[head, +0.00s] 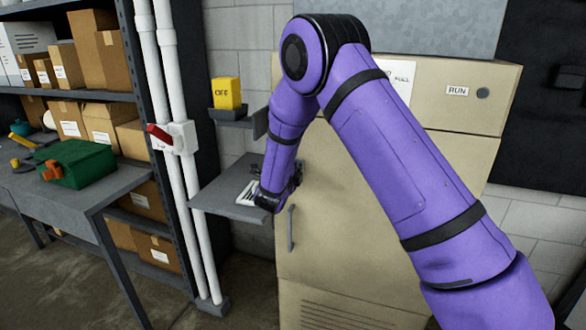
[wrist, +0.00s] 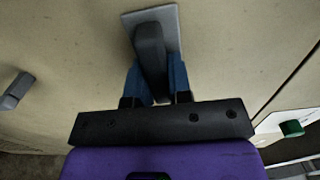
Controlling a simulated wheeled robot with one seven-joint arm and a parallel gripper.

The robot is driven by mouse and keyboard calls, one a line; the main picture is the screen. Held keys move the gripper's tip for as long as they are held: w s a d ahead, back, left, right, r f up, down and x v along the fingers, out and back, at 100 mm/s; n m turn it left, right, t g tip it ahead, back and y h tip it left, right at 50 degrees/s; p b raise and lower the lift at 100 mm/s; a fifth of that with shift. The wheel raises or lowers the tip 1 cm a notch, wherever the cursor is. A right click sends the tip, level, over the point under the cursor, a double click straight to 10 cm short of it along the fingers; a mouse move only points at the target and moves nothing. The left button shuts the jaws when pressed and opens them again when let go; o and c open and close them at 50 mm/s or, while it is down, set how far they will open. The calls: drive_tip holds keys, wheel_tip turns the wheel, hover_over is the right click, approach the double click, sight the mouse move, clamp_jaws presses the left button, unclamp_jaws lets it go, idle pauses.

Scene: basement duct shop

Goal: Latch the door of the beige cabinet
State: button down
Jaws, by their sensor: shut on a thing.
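The beige cabinet (head: 460,150) stands at the right in the head view, with its door (head: 345,240) below an upper panel. The door looks closed, but my arm covers part of its edge. In the wrist view, a dark grey latch handle (wrist: 150,48) sits on a light grey plate (wrist: 170,22) on the beige surface. My gripper (wrist: 155,76) is shut on this latch handle, one blue finger on each side. In the head view my arm hides the latch and most of the gripper. A grey door handle (head: 291,228) also shows in the wrist view (wrist: 16,90).
A small shelf (head: 225,205) and a yellow block marked OFF (head: 227,92) are left of the cabinet. White pipes with a red-handled switch (head: 160,134) stand farther left. A workbench (head: 90,190) holds a green box (head: 75,163). Open floor lies between bench and cabinet.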

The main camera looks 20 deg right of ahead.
drive_tip(key=c, duration=1)
unclamp_jaws()
drive_tip(key=shift+c, duration=0.2)
drive_tip(key=v, duration=1)
drive_tip(key=shift+s+a, duration=0.2)
drive_tip(key=shift+s, duration=0.15)
